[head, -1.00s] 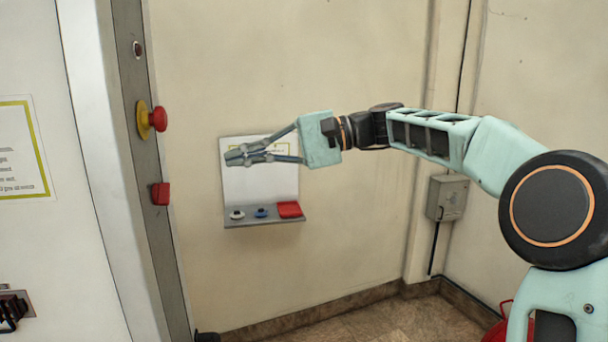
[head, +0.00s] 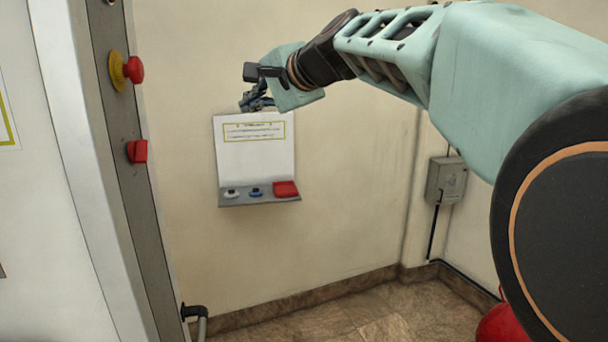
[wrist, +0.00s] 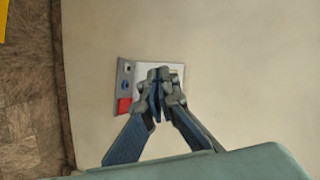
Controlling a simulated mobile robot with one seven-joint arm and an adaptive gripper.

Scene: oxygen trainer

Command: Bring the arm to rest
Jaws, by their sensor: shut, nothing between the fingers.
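My gripper (head: 258,98) is up in front of the wall, above the top edge of a white panel (head: 254,160) with a grey shelf. It is partly hidden behind my own wrist in the head view. In the wrist view my gripper (wrist: 158,85) has its fingers together with nothing between them. Behind the fingers in that view is the same panel (wrist: 176,73), partly covered by them. My gripper looks apart from the panel and the wall.
The panel's shelf (head: 240,201) carries a white-ringed item, a blue-ringed item and a red block (head: 285,188). At left, a post bears a red knob on a yellow base (head: 120,71) and a red switch (head: 137,151). A grey box (head: 446,180) is on the wall at right.

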